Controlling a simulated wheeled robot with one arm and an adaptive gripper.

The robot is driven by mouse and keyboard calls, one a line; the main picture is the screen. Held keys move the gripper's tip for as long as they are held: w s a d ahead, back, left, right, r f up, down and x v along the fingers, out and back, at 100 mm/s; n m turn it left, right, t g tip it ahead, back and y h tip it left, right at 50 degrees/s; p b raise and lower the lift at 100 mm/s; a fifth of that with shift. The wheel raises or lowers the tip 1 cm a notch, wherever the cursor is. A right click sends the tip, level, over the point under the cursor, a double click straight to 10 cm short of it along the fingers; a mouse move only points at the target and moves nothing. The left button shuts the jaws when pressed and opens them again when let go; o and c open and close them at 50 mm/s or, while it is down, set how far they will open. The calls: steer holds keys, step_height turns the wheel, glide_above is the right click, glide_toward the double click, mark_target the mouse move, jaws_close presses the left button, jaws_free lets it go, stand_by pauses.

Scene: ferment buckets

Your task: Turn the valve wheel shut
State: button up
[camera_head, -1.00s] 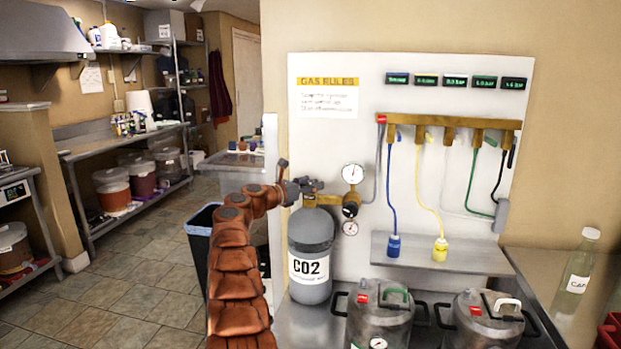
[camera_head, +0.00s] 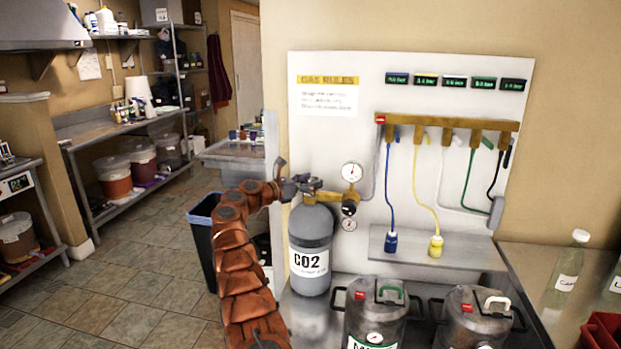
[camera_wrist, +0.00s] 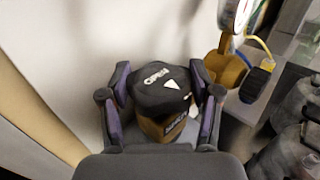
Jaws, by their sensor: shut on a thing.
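The valve wheel (camera_wrist: 163,88) is a dark knob marked "OPEN" with a white arrow. It sits on a brass-coloured part at the top of the grey CO2 cylinder (camera_head: 311,226). My gripper (camera_wrist: 160,82) has its purple-lined fingers closed on opposite sides of the wheel. In the head view my gripper (camera_head: 293,187) is at the cylinder's top, where its fingers and the wheel are too small to tell apart. A regulator with a round gauge (camera_head: 351,172) is to the right of the cylinder top, with another gauge below.
Two steel kegs (camera_head: 376,317) stand in front of the gas board, right of the cylinder. A shelf (camera_head: 440,252) with blue and yellow hose ends hangs above them. A black bin (camera_head: 203,232) stands left of my arm. Open tiled floor (camera_head: 135,280) lies further left.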

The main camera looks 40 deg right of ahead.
steer(key=shift+p, duration=0.35)
stand_by(0.3)
steer(key=o, duration=1.2)
steer(key=shift+c, duration=0.2)
steer(key=shift+a, duration=0.1)
steer(key=w+a, duration=0.2)
steer(key=a, duration=0.9)
steer(key=shift+w+a, duration=0.15)
steer(key=shift+a, duration=0.1)
